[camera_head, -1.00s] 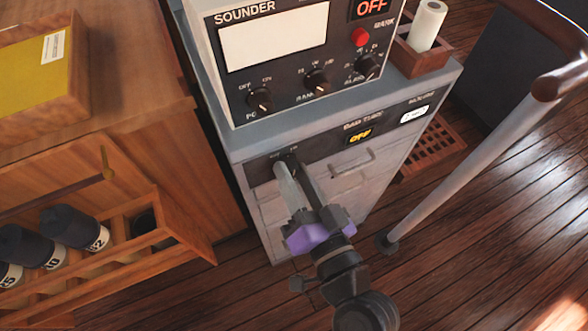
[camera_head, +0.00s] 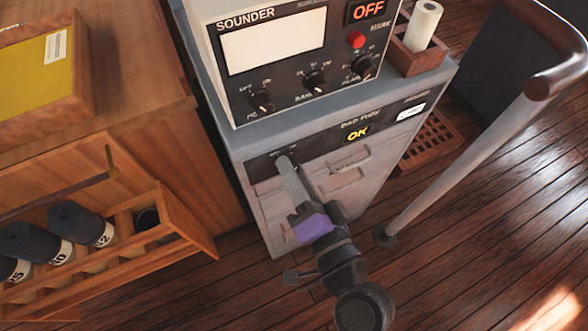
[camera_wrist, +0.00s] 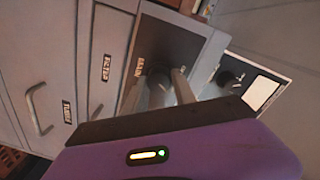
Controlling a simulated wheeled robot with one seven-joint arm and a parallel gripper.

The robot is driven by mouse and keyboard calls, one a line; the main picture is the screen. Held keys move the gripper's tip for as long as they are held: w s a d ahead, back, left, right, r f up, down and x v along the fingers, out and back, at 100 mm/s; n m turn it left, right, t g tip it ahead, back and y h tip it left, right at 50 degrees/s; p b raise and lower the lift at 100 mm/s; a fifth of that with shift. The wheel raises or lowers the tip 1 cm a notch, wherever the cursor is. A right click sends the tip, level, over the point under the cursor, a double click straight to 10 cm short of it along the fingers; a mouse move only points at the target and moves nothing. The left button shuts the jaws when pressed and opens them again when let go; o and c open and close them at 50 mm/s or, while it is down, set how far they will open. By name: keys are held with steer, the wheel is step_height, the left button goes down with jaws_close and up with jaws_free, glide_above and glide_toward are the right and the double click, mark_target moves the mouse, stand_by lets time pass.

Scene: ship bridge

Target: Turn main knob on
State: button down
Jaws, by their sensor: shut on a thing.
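The main knob (camera_wrist: 164,71) is a small dark knob on the black panel (camera_wrist: 168,45) beside a "MAIN" label in the wrist view. My gripper (camera_head: 284,163) is shut on it, its long grey fingers on either side and its purple body turned. In the head view the fingertips hide most of the knob, at the left end of the panel strip on the grey cabinet (camera_head: 232,142).
The sounder (camera_head: 272,50) on top shows a red "OFF" and has several knobs. Drawer handles (camera_wrist: 37,108) stick out below the panel. A wooden rack (camera_head: 185,225) stands left; a grey rail (camera_head: 455,165) stands right. Wooden floor is clear in front.

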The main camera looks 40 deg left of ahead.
steer(key=shift+f, duration=0.1)
steer(key=c, duration=1)
jaws_free()
steer(key=b+v, duration=0.1)
steer(key=v, duration=0.7)
steer(key=shift+b, duration=0.3)
steer(key=shift+w, duration=0.1)
